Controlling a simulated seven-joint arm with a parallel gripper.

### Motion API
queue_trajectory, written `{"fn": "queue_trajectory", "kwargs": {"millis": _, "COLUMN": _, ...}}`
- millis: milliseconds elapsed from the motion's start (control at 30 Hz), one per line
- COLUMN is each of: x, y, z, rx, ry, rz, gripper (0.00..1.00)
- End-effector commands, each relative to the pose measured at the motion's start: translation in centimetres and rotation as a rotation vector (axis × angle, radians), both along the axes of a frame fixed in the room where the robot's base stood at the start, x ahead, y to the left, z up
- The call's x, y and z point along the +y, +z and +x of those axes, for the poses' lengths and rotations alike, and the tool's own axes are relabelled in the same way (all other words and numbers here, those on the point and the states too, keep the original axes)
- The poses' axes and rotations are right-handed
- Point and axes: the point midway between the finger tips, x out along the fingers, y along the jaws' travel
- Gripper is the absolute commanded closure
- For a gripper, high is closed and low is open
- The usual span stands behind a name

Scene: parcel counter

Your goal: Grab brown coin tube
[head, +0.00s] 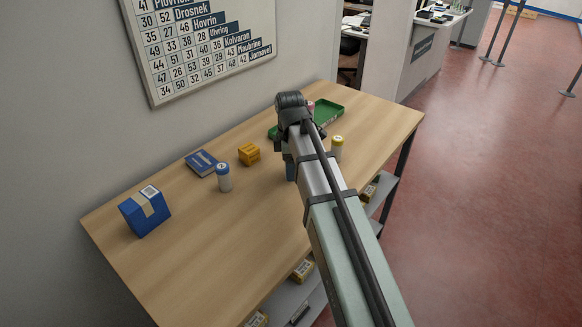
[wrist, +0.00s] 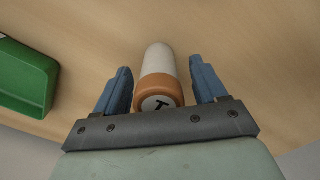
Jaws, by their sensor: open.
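The brown coin tube (wrist: 158,92) has a white body and a brown cap with a dark mark on its end. In the wrist view it is between the two blue fingers of my gripper (wrist: 160,66). The fingers are open, with a gap showing on each side of the tube. In the head view my gripper (head: 290,168) is low over the wooden counter, and the brown tube is hidden there by my arm.
A blue-capped tube (head: 223,178), yellow box (head: 249,154), blue booklet (head: 201,163) and blue parcel (head: 145,211) stand to the left. A yellow-capped tube (head: 337,150) is just right of my arm. A green tray (head: 330,112) lies behind. The front left counter is clear.

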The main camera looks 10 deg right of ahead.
Motion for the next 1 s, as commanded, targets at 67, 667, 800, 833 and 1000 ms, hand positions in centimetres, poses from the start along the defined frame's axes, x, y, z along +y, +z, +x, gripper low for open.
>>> {"fn": "queue_trajectory", "kwargs": {"millis": 67, "x": -0.01, "y": -0.34, "z": -0.03, "rx": 0.001, "ry": 0.0, "rz": 0.0, "gripper": 0.29}}
{"fn": "queue_trajectory", "kwargs": {"millis": 667, "x": 0.0, "y": -0.3, "z": 0.0, "rx": 0.0, "ry": 0.0, "rz": 0.0, "gripper": 0.67}}
{"fn": "queue_trajectory", "kwargs": {"millis": 800, "x": 0.0, "y": -0.29, "z": 0.0, "rx": 0.0, "ry": 0.0, "rz": 0.0, "gripper": 0.8}}
{"fn": "queue_trajectory", "kwargs": {"millis": 833, "x": 0.0, "y": -0.29, "z": 0.0, "rx": 0.0, "ry": 0.0, "rz": 0.0, "gripper": 0.83}}
{"fn": "queue_trajectory", "kwargs": {"millis": 1000, "x": -0.01, "y": -0.28, "z": 0.0, "rx": 0.0, "ry": 0.0, "rz": 0.0, "gripper": 0.93}}
